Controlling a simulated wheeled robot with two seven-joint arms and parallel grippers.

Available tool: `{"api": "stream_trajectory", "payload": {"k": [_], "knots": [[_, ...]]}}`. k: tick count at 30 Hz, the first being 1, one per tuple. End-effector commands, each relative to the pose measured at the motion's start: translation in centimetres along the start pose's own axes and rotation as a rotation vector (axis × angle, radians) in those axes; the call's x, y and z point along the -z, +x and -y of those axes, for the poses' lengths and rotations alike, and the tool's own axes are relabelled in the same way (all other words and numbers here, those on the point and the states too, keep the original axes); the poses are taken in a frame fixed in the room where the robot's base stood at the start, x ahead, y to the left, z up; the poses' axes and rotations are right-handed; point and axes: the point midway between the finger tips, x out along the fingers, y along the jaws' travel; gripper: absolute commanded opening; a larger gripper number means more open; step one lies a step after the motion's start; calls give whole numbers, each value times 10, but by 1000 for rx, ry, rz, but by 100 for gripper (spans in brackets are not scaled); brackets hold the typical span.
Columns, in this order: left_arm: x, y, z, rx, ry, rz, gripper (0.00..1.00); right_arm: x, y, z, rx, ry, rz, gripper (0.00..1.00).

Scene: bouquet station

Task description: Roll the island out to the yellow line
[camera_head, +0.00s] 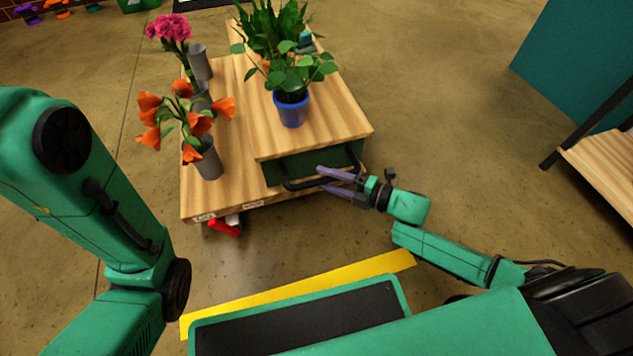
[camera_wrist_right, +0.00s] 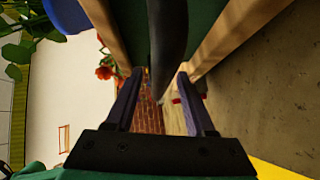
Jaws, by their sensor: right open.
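The island (camera_head: 338,115) is a wooden-topped cart with a raised block on its right, a dark green front and a lower shelf on the left. A black bar handle (camera_head: 291,184) sticks out of its front; it also shows in the right wrist view (camera_wrist_right: 166,45). My right gripper (camera_head: 322,179) is at the handle, open, its purple fingers on either side of the bar. The yellow line (camera_head: 365,268) lies on the floor nearer to me, with a clear gap to the island; my base partly covers it. My left arm shows, but its gripper does not.
A blue pot (camera_head: 292,109) with a leafy plant stands on the block. Orange flowers (camera_head: 205,158) and pink flowers (camera_head: 170,28) stand in grey vases on the lower shelf. A red caster part (camera_head: 224,228) shows below. Another wooden table (camera_head: 605,160) is at right.

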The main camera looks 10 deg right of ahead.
Motion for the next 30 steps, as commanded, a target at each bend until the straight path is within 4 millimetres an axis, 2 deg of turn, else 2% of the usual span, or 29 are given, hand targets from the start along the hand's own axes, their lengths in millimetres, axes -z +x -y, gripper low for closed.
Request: {"api": "stream_trajectory", "payload": {"k": [1,3,6,14,18,30], "knots": [[4,-9,-2,0,1,-3,50,-1,12,4,-4,-2,-1,55],[6,-13,-3,0,1,-2,50,-1,23,3,-3,-1,-1,55],[6,-15,-3,-1,1,-2,50,0,31,1,-1,-1,0,55],[6,-13,-3,-1,1,-2,50,0,33,0,1,1,1,55],[6,-14,-3,-1,1,-2,50,0,33,0,1,1,1,1],[6,-14,-3,-1,0,-2,50,0,33,0,1,1,1,0]]}}
